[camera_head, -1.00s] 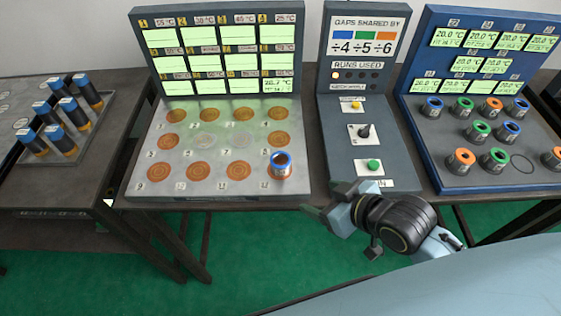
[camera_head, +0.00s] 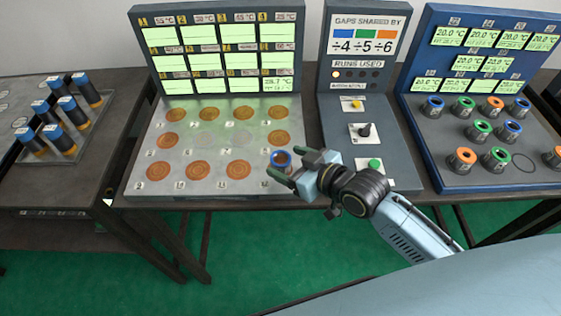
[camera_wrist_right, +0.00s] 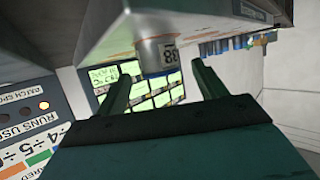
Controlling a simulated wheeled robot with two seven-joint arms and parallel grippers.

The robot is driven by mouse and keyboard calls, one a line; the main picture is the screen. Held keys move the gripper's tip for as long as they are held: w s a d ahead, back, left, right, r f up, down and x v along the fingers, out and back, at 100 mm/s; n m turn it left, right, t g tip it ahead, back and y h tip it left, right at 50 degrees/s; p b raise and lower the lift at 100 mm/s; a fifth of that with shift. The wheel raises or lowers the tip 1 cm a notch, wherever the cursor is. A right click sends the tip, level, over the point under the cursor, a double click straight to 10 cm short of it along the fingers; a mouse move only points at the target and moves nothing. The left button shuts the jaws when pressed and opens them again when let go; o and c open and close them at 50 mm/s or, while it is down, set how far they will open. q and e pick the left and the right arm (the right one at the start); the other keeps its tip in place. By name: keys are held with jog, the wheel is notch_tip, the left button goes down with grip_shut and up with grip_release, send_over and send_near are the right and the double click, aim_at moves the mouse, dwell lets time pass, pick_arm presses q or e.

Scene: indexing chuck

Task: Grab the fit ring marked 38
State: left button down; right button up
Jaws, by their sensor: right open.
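The fit ring (camera_head: 281,157) has a blue rim and a metal body. It stands on the last pad of the front row on the grey plate. In the right wrist view the ring (camera_wrist_right: 152,57) shows a label that reads 38, turned over. My right gripper (camera_head: 285,166) is open at the ring's front right side and partly covers it. In the right wrist view the two green fingers (camera_wrist_right: 160,72) are spread, with the ring between their tips; I cannot tell whether either touches it. My left gripper is not in view.
The grey plate (camera_head: 185,120) has several copper-coloured round pads and a display panel behind. A control box (camera_head: 345,140) with a yellow button, a knob and a green button stands to the right. Further right, a blue stand (camera_head: 440,150) holds several rings. Blue-capped cylinders (camera_head: 73,112) stand left.

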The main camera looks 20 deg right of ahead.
aim_at(275, 157)
jog(key=x, duration=0.5)
jog(key=shift+f, duration=0.1)
jog(key=c, duration=1.4)
